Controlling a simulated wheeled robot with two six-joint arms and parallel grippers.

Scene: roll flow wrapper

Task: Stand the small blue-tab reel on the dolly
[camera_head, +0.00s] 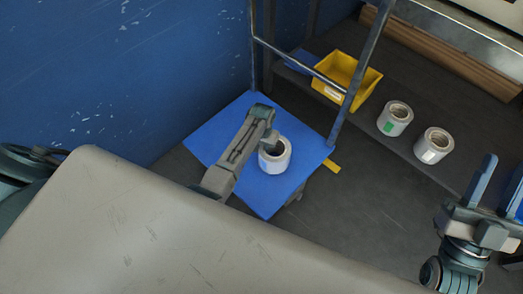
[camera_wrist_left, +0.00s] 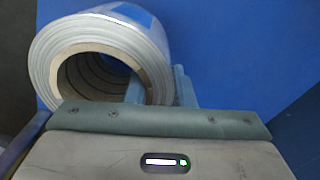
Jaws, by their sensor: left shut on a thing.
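The small reel (camera_head: 277,162) is white with an open core. In the head view it is over the blue top of the dolly (camera_head: 215,136), core opening upward; whether it touches the top is unclear. My left gripper (camera_head: 268,142) is shut on the reel's wall. In the left wrist view, one finger goes into the core of the reel (camera_wrist_left: 42,65) and the other is outside it. A blue patch shows on the reel's far side there. My right gripper (camera_head: 498,190) is open and empty at the right edge of the head view.
A dark shelf (camera_head: 448,170) behind the dolly holds a yellow bin (camera_head: 370,82), a green-tab reel (camera_head: 395,118) and a white-tab reel (camera_head: 433,145). A grey metal frame post (camera_head: 361,68) rises beside the dolly. A blue wall (camera_head: 120,70) stands left.

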